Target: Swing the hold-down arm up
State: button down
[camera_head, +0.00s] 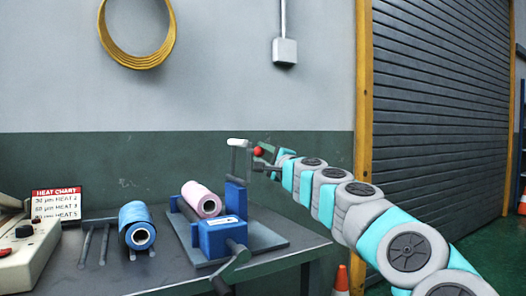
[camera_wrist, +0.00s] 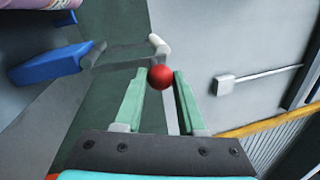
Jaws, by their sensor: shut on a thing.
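The hold-down arm (camera_head: 240,160) is a grey frame with a white roller (camera_head: 238,142) at its top end and a red ball knob (camera_head: 258,151) at its side. It stands up from the blue post (camera_head: 236,194) of the film machine (camera_head: 222,237). In the wrist view the red knob (camera_wrist: 160,77) sits between the green fingertips of my gripper (camera_wrist: 160,80), which is shut on it. The white roller (camera_wrist: 159,46) and grey links (camera_wrist: 125,56) show just beyond. In the head view the fingers are small and partly hidden by the knob.
A pink roll (camera_head: 204,200) lies on the machine, with a crank (camera_head: 236,262) in front. A blue roll (camera_head: 137,225), a heat chart (camera_head: 56,203) and a cream control box (camera_head: 30,255) are at the left of the bench. An orange cone (camera_head: 341,279) stands on the floor.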

jog(key=shift+w+d+f+m, duration=0.2)
jog(key=shift+d+m, duration=0.1)
jog(key=shift+m, duration=0.3)
jog(key=c, duration=0.5)
grip_release()
jog(key=shift+s+d, duration=0.1)
jog(key=shift+d, duration=0.05)
jog(key=b+v, duration=0.1)
jog(key=v, duration=0.6)
jog(key=shift+s+d+b, duration=0.1)
jog(key=shift+s+b, duration=0.1)
jog(key=shift+b, duration=0.15)
